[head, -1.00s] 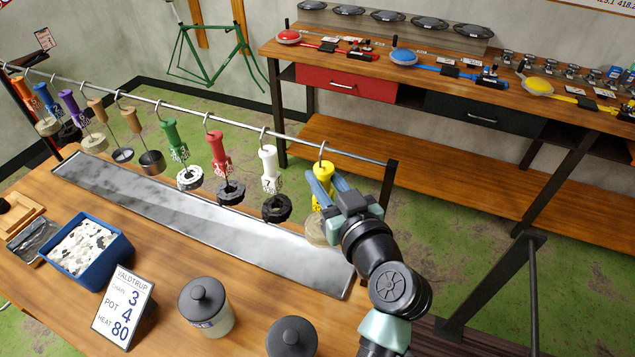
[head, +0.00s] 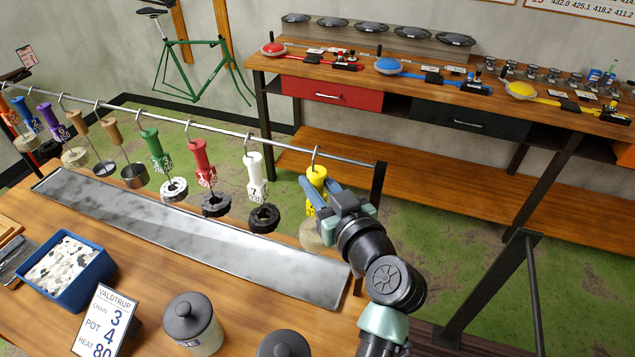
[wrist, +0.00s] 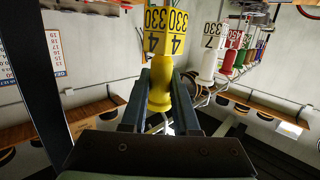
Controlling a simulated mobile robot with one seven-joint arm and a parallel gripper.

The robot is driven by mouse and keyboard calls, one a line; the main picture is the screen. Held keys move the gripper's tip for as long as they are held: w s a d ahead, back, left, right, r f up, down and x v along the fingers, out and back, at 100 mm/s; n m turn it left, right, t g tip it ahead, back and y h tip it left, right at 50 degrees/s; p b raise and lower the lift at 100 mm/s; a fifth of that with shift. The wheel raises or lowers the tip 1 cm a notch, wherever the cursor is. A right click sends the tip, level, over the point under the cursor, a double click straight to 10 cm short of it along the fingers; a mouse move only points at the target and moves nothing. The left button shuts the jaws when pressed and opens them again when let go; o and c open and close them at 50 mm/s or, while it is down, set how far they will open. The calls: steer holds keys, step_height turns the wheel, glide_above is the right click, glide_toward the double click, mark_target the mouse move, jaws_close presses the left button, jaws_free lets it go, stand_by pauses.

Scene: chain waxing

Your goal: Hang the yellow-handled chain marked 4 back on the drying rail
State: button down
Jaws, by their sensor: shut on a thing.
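The yellow handle (head: 317,176) of the chain marked 4 is upright near the right end of the drying rail (head: 225,130). Its hook (head: 316,152) shows at the rail and appears to loop over it; I cannot tell if it bears the weight. A pale coiled chain (head: 311,236) hangs below, partly behind my gripper. My gripper (head: 321,191) is shut on the yellow handle from the right front. In the wrist view, the handle (wrist: 160,85) stands between both fingers, with its yellow tag (wrist: 163,32) reading 330 and 4.
A white handle (head: 255,172) marked 7 hangs left of the yellow one, with red, green and other handles beyond. A rail post (head: 377,195) stands close on the right. Below lie a metal drip tray (head: 190,232), a blue tub (head: 104,268) and lidded pots (head: 190,318).

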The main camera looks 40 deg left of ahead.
steer(key=shift+r, duration=0.1)
steer(key=shift+c, duration=1.6)
jaws_free()
steer(key=v, duration=1.1)
steer(key=shift+b, duration=0.3)
steer(key=shift+s, duration=0.1)
